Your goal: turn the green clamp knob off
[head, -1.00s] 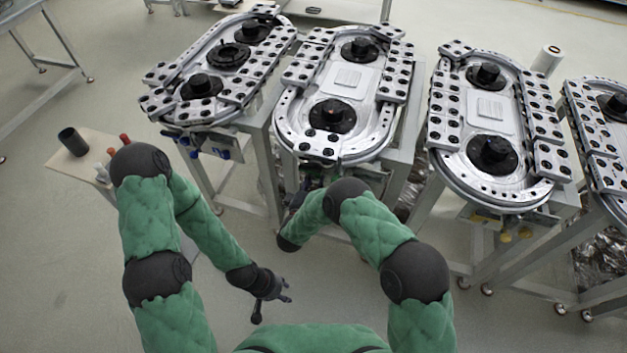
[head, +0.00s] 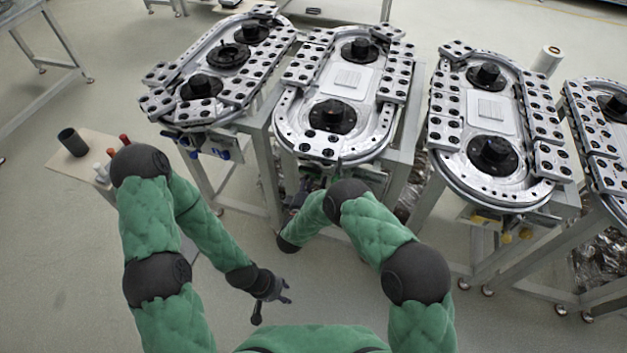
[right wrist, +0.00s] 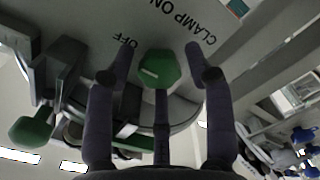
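The green clamp knob (right wrist: 158,68) shows in the right wrist view on a grey panel (right wrist: 90,25) lettered CLAMP ON and OFF. A pale mark lies on the knob's face. My right gripper (right wrist: 159,52) is open, with one finger on each side of the knob and gaps visible between. Whether the knob touches anything deeper in the gripper I cannot tell. In the head view the right hand is largely hidden under the second ring track (head: 290,115). My left gripper (head: 272,300) hangs low in the head view, open and empty.
A second green knob (right wrist: 32,130) is at the left of the right wrist view, and blue knobs (right wrist: 303,135) at its right. More ring tracks (head: 488,205) stand on both sides. A small table (head: 60,165) with a dark cup (head: 73,142) is at left.

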